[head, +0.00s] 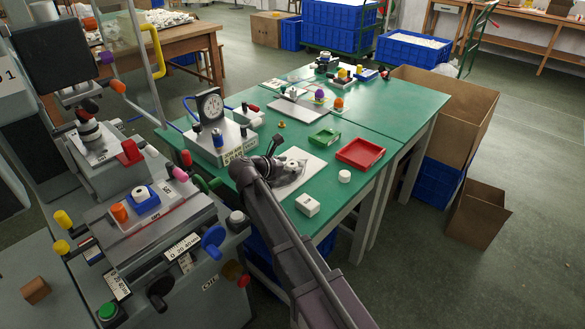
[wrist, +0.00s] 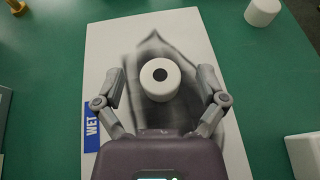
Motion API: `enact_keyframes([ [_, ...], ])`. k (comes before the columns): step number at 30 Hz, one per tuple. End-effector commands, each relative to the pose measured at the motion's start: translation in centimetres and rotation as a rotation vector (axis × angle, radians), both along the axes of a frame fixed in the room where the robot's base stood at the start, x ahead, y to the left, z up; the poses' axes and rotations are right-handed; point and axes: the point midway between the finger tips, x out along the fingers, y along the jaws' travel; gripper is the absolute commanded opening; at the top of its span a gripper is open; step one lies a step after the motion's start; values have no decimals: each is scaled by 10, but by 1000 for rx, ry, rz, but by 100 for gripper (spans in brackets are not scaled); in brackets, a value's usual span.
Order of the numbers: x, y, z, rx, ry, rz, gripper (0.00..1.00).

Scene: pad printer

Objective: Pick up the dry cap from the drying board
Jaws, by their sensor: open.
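In the wrist view, a round white cap (wrist: 153,88) with a black spot on its top stands on a white board (wrist: 192,30). A blue label reading WET lies on the board's left edge. My gripper (wrist: 161,82) is open, with one finger to the left and one to the right of the cap, apart from it. Its shadow falls on the board. In the head view, my gripper (head: 287,170) is over the board (head: 318,161), and the cap (head: 292,163) shows partly behind it. Whether this cap's ink is dry cannot be told.
A plain white cap (head: 344,176) stands on the green table right of the board. A white box (head: 307,204) is nearer. A dial gauge device (head: 212,120) stands to the left.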

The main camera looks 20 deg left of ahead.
Motion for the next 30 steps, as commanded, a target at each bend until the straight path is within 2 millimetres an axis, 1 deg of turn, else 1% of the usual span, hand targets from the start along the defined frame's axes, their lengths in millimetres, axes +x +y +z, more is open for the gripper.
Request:
enact_keyframes([
  [9, 0, -1, 0, 0, 0, -1, 91],
  [10, 0, -1, 0, 0, 0, -1, 85],
  [11, 0, -1, 0, 0, 0, -1, 76],
  [12, 0, -1, 0, 0, 0, -1, 65],
  [14, 0, -1, 0, 0, 0, -1, 52],
  [15, 0, -1, 0, 0, 0, -1, 43],
  [16, 0, -1, 0, 0, 0, -1, 35],
  [17, 0, -1, 0, 0, 0, -2, 32],
  [19, 0, -1, 0, 0, 0, -2, 30],
  [30, 1, -1, 1, 0, 0, -2, 30],
])
